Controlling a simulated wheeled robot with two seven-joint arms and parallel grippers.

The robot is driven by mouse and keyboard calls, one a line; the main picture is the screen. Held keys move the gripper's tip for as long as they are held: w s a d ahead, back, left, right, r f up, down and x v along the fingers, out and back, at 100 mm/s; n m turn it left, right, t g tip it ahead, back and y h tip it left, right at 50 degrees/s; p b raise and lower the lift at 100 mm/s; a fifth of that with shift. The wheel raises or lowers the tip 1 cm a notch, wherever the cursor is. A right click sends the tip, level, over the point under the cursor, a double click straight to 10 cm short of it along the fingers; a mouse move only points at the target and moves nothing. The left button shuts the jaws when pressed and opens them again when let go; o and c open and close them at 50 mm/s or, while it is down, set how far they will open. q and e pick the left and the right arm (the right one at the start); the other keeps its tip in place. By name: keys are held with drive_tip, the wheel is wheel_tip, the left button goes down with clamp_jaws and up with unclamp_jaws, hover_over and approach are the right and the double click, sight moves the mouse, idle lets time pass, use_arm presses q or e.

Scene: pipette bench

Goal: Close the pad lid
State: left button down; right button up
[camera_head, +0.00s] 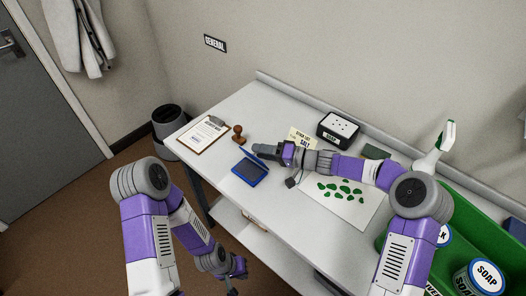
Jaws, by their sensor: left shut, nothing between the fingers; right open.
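The blue ink pad (249,172) lies near the front edge of the white table, its dark inner surface showing inside a blue rim. A thin blue strip along its far side looks like the raised lid; its exact angle is hard to tell. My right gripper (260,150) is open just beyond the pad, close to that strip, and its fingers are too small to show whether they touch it. My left gripper (234,285) is shut and empty, low in front of the table, away from the pad.
A wooden stamp (238,134) and a clipboard (203,134) lie left of the pad. A sheet with green shapes (362,207) lies to the right. A green crate (490,212) is at far right.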

drive_tip(key=p+v, duration=0.1)
drive_tip(key=v, duration=0.6)
drive_tip(key=shift+d, duration=0.2)
